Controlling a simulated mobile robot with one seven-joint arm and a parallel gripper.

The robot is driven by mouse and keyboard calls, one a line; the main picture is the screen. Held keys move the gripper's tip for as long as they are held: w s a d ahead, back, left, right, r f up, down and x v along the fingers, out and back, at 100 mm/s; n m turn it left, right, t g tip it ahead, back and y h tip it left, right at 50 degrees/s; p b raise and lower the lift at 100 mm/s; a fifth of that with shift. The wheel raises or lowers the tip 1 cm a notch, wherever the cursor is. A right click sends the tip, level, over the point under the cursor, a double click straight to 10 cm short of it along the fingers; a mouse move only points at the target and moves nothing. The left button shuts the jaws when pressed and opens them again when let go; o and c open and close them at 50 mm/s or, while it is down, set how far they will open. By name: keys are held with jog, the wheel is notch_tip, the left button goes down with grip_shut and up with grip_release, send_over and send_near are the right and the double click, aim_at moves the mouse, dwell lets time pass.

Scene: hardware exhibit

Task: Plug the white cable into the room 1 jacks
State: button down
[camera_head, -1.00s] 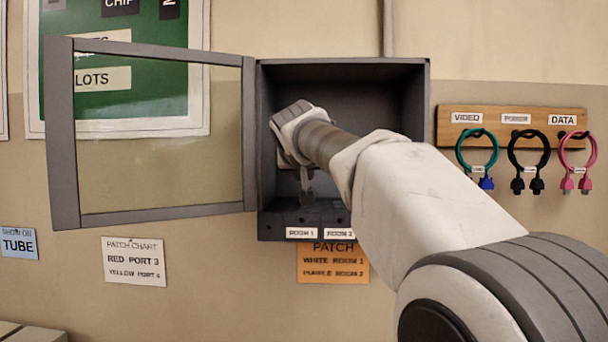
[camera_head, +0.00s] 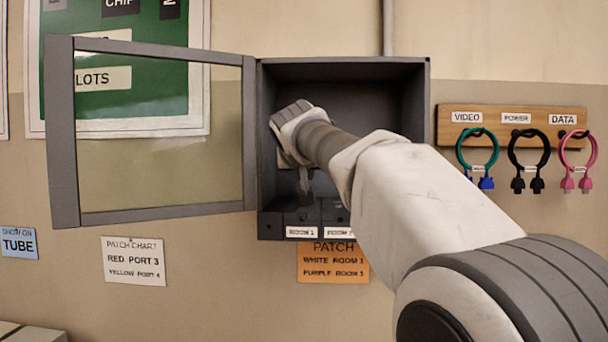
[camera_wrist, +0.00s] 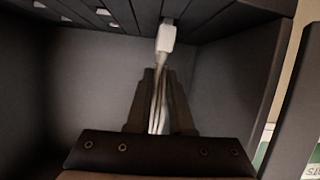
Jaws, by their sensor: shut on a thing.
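My gripper (camera_wrist: 160,76) is shut on the white cable (camera_wrist: 158,105) in the wrist view, with its strands running between the dark fingers. The cable's white plug (camera_wrist: 166,38) sticks out past the fingertips, its end at a dark slotted panel (camera_wrist: 200,14). I cannot tell how deep it sits. In the head view my gripper (camera_head: 305,182) points down inside the open grey cabinet (camera_head: 345,68), above the room 1 label (camera_head: 301,232). The room 2 label (camera_head: 339,232) is to its right, partly covered by my arm. The jacks are mostly hidden in the head view.
The cabinet's glass door (camera_head: 62,140) stands open to the left. An orange patch note (camera_head: 333,262) hangs below the cabinet. A wooden rack (camera_head: 490,140) at right holds teal, black and pink cables. Pale marks (camera_wrist: 103,12) show on the panel left of the plug.

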jog(key=shift+f, duration=0.25)
dwell(0.4)
jog(key=shift+c, duration=0.5)
grip_release()
dwell(0.4)
jog(key=b+v, duration=0.2)
jog(key=v, duration=0.5)
jog(key=shift+s+b, duration=0.25)
jog(key=shift+b, duration=0.1)
jog(key=shift+r, duration=0.1)
dwell(0.4)
